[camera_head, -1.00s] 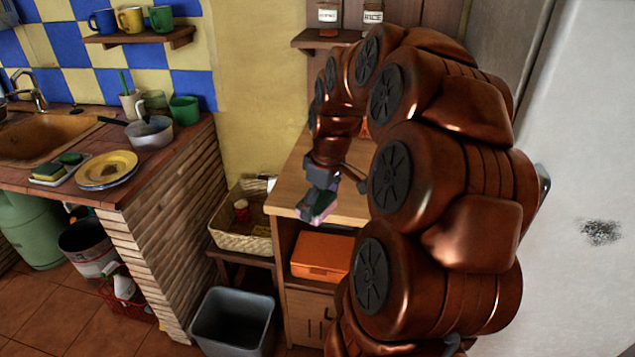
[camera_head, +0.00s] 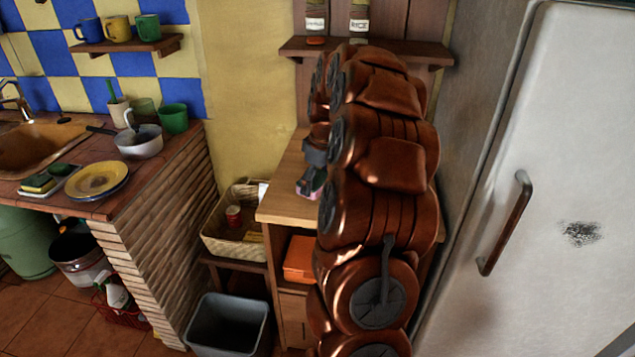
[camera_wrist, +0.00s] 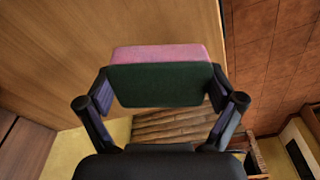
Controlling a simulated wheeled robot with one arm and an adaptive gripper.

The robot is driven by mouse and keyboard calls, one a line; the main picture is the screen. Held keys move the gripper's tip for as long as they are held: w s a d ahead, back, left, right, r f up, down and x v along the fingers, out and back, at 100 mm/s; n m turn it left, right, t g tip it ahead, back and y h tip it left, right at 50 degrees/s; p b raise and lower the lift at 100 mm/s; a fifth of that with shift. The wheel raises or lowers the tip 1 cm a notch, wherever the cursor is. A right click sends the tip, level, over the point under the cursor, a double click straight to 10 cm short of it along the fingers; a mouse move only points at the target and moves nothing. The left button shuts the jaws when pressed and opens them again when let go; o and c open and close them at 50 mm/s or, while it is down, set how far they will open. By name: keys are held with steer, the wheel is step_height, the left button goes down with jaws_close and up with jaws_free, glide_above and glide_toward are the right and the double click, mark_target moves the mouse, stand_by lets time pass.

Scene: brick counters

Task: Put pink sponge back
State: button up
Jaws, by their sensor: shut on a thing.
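My gripper (camera_head: 312,180) is shut on the pink sponge (camera_wrist: 168,53), which has a dark green scouring side (camera_wrist: 155,86). In the wrist view the sponge lies across between both fingers (camera_wrist: 160,90). In the head view only a little of the sponge (camera_head: 306,194) shows below the gripper, in front of the wooden cabinet top (camera_head: 283,210); I cannot tell the exact gap. On the brick counter, a small tray (camera_head: 27,194) by the sink holds a yellow and green sponge (camera_head: 38,183) and a green item (camera_head: 60,169).
Yellow plates (camera_head: 97,180) and a saucepan (camera_head: 139,147) stand on the left counter. A wicker basket (camera_head: 222,250), a grey bin (camera_head: 228,325) and an orange box (camera_head: 300,259) are below. A white fridge (camera_head: 500,150) is at right, a shelf (camera_head: 400,48) behind my arm.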

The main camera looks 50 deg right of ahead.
mark_target(318, 171)
steer(key=shift+w+d+f+p, duration=0.2)
steer(key=shift+w+d+p, duration=0.15)
steer(key=shift+w+d, duration=0.9)
steer(key=shift+s+d+f+p, duration=0.1)
steer(key=shift+f+p, duration=0.4)
steer(key=shift+f, duration=1.25)
steer(key=shift+f, duration=0.2)
steer(key=o, duration=0.9)
steer(key=r, duration=0.4)
steer(key=s+r+b, duration=0.1)
steer(key=r, duration=0.3)
steer(key=r+b, duration=0.1)
steer(key=r, duration=0.3)
steer(key=shift+s+d+r, duration=0.15)
steer(key=shift+s, duration=0.2)
